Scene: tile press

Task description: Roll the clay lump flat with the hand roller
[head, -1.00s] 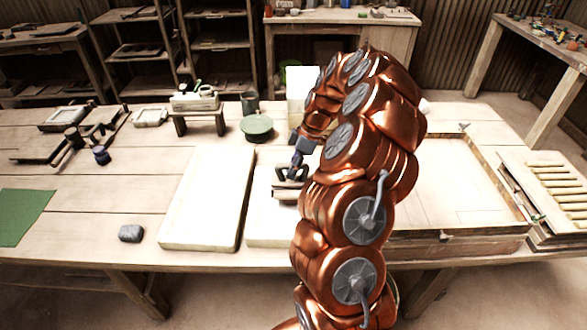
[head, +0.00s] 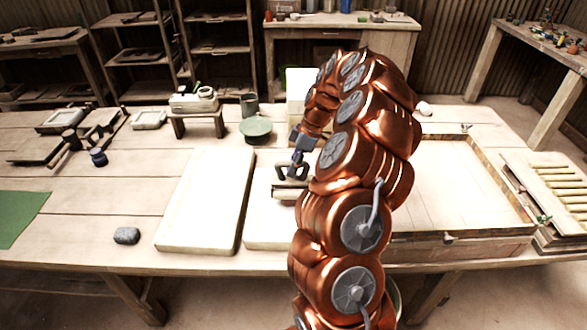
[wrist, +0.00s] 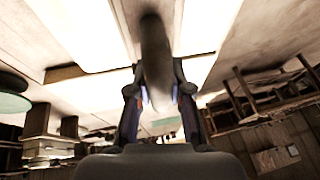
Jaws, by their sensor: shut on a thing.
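My gripper (head: 291,172) is over the pale slab (head: 262,228) in the middle of the table, partly hidden by my arm in the head view. It is shut on the hand roller (head: 286,191), which lies crosswise low over the slab; I cannot tell whether it touches. In the wrist view the roller's dark, blurred shape (wrist: 155,60) shows between the two fingers (wrist: 160,98). No clay is clearly visible under the roller. A grey lump (head: 127,236), which may be the clay, lies on the bare table at the left, apart from the gripper.
A thick pale board (head: 205,200) lies just left of the slab. A wide shallow wooden tray (head: 460,240) is at the right, beside a rack of sticks (head: 565,185). A green mat (head: 20,215) lies far left. A round green dish (head: 256,128) and small bench (head: 197,118) stand behind.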

